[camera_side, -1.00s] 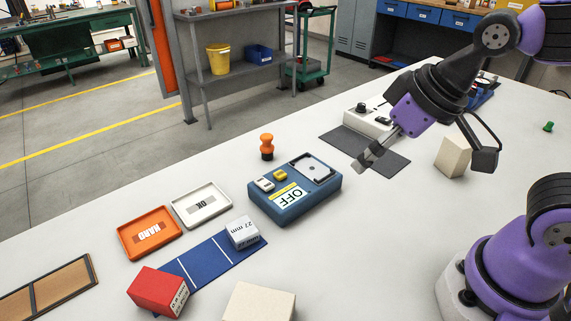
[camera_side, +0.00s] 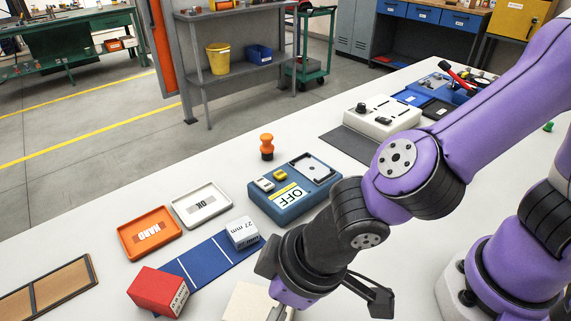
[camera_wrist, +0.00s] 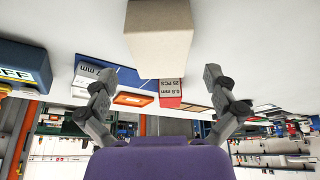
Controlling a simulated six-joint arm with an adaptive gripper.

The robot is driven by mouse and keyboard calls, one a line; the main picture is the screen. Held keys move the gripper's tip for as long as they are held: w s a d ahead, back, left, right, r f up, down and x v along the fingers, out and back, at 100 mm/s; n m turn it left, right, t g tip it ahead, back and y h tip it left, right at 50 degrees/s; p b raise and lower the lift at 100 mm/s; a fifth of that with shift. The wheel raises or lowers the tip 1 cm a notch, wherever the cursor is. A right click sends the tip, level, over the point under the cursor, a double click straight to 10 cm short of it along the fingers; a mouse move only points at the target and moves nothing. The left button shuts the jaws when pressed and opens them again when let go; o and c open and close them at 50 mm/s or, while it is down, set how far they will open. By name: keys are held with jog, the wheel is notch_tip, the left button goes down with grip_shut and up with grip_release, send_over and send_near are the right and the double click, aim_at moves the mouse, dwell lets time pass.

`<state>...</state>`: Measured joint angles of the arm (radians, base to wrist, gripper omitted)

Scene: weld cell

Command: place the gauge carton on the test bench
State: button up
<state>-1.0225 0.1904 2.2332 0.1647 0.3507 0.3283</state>
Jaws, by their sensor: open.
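A small white carton marked "27 mm" (camera_side: 242,232) sits at the right end of the blue strip (camera_side: 205,262). A red carton (camera_side: 158,291) with a printed label sits near the strip's left end. No label names either as the gauge carton. A blue unit marked "OFF" (camera_side: 292,190), with a framed plate on top, stands behind my arm; I cannot tell whether it is the test bench.
An orange "HARD" tray (camera_side: 150,233) and a white "OK" tray (camera_side: 202,205) lie behind the strip. An orange knobbed piece (camera_side: 267,147) stands behind the blue unit. A white control box (camera_side: 381,117) is at the back. A brown divided tray (camera_side: 45,290) lies far left.

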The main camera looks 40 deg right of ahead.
aim_at(263, 308)
jog(key=x, duration=0.4)
jog(key=shift+w+a+f, duration=0.1)
jog(key=shift+f, duration=0.3)
jog(key=c, duration=1.3)
notch_tip(263, 308, up, 8)
jog(key=shift+r, duration=0.15)
jog(key=shift+c, duration=0.2)
jog(key=shift+w+d+r+m, duration=0.3)
jog(key=shift+w+d+r, duration=0.65)
jog(key=shift+r, duration=0.2)
jog(key=w+d+r+m+h, duration=0.1)
jog(key=w+d+r+m, duration=0.1)
jog(key=d, duration=1)
jog(key=w+d+r+m+t+h, duration=0.1)
jog(key=w+d+r+m, duration=0.2)
jog(key=d, duration=0.9)
jog(key=shift+d+r+m+h, duration=0.3)
jog(key=shift+r+m, duration=0.4)
jog(key=shift+r, duration=0.2)
jog(key=shift+w+a, duration=0.1)
jog(key=shift+w, duration=0.05)
